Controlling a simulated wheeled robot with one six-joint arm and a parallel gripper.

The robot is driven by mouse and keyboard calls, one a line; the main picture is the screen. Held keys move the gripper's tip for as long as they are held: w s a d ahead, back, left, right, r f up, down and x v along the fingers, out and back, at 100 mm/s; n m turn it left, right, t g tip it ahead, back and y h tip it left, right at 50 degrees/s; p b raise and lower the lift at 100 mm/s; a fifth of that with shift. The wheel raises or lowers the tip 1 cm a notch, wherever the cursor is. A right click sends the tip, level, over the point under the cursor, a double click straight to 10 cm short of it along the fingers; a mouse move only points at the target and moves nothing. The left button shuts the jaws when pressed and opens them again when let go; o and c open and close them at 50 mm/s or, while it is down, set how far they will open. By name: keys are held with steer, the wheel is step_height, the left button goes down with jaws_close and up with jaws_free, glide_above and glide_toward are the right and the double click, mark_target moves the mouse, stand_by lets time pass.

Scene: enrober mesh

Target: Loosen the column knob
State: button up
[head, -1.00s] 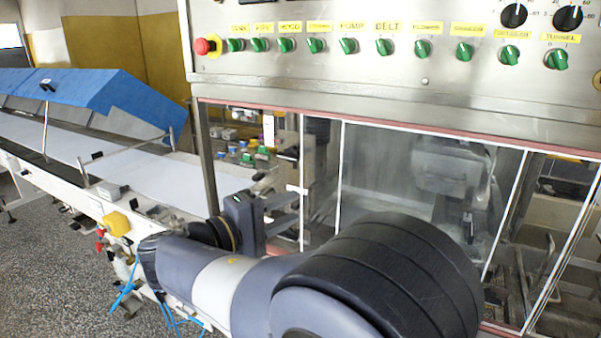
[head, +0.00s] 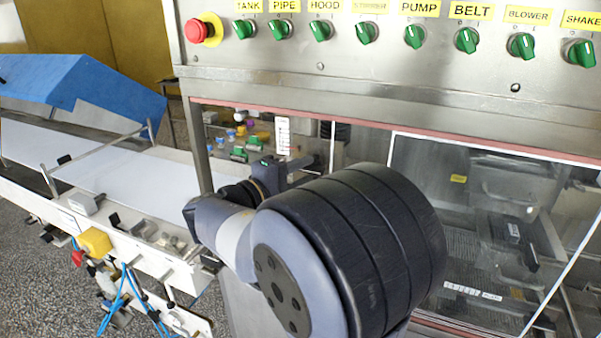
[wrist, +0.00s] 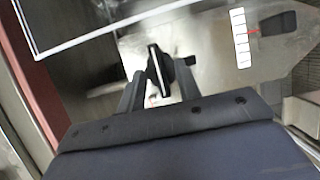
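A black knob (wrist: 158,72) with a flat grip and a short stem shows in the wrist view, ahead of my gripper. My gripper (wrist: 158,85) has its two grey fingers apart, one to each side of the knob in the picture. I cannot tell whether either finger touches it or how deep it sits between them. In the head view my gripper (head: 308,168) is small, at the machine's window opening beside a white scale strip (head: 283,136). The strip also shows in the wrist view (wrist: 240,38), with a red pointer. The knob is not clear in the head view.
A steel control panel (head: 350,70) with green switches and a red stop button (head: 197,31) overhangs the opening. Clear window panels (head: 470,190) stand to the right. A white conveyor belt (head: 130,185) under a blue cover (head: 85,95) runs to the left.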

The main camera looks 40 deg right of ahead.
steer(key=shift+c, duration=0.2)
jaws_close()
